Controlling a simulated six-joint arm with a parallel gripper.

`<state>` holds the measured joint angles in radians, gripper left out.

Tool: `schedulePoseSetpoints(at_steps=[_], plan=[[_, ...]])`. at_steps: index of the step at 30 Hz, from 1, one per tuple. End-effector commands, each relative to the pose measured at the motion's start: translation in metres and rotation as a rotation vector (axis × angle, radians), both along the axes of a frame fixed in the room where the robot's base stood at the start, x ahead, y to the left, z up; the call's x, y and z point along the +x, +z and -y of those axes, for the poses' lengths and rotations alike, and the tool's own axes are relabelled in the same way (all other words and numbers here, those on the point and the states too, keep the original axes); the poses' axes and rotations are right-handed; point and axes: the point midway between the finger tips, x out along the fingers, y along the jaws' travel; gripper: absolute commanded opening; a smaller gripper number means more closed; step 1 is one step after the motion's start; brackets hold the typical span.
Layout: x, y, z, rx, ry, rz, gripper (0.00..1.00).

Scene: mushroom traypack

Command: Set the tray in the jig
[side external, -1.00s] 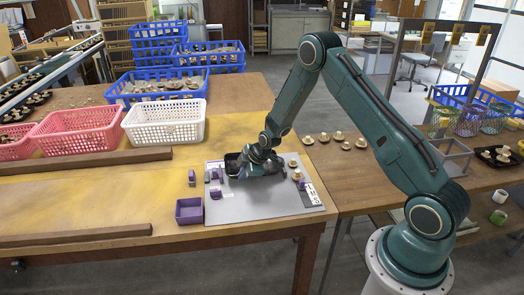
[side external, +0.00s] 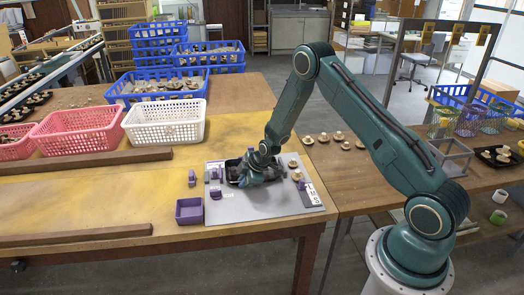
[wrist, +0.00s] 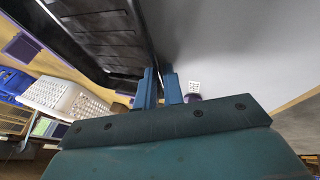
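The black tray (side external: 232,172) is on or just above the grey board (side external: 250,207); I cannot tell whether it touches. My gripper (side external: 253,172) is at the tray, its fingers partly hidden in the side view. In the wrist view, the two blue fingers (wrist: 161,88) stand close together with the wall of the black tray (wrist: 100,30) between them. The jig shows as small purple blocks on the board, with one block (side external: 214,174) just left of the tray and another (side external: 215,192) nearer the front. A purple block also shows in the wrist view (wrist: 193,98).
A purple open box (side external: 189,211) stands at the board's front left. Several mushrooms (side external: 338,136) lie right of the board. A white basket (side external: 165,138) and pink basket (side external: 75,147) stand behind left. Wooden rails (side external: 85,163) lie on the left. The board's front is clear.

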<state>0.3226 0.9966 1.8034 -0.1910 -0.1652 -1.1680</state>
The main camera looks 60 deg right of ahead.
Motion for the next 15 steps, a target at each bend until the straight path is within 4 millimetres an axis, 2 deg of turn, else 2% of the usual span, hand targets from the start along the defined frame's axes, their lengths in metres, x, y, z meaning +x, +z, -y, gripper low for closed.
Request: schedulePoseSetpoints(at_steps=[8,15], plan=[[-0.002,0.005,0.0,0.001,0.001,-0.002,0.1],[-0.012,0.022,0.0,0.001,0.0,-0.001,0.1]])
